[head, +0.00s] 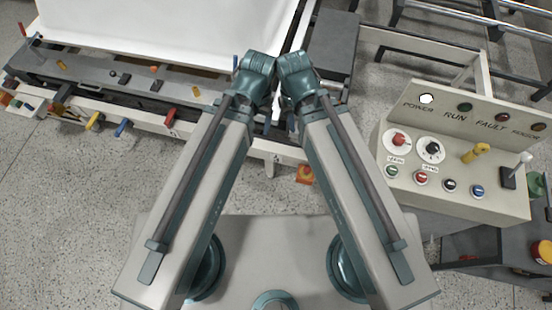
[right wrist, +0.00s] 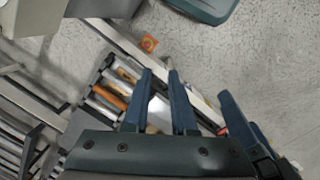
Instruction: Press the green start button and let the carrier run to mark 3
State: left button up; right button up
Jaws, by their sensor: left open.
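The green start button (head: 391,170) is on the sloped face of the beige control box at the right, left of a red button (head: 420,177). Its cap looks unpressed, as far as I can tell. A large white shell (head: 150,30) lies at the upper left; the carrier under it and mark 3 cannot be made out. Both my arms reach forward, well left of the box, their grippers mostly hidden below the wrists in the head view. In the right wrist view my right gripper (right wrist: 160,72) is open and empty, and my left gripper (right wrist: 237,108) is open beside it.
The control box (head: 500,203) also bears a red knob (head: 398,139), a black selector (head: 432,150), a yellow lever (head: 475,152) and a blue button (head: 477,191). The white POWER lamp (head: 427,98) looks lit. Coloured handles line the front rail (head: 100,108). Speckled floor (head: 70,180) is clear at left.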

grip_shut()
dwell(1.4)
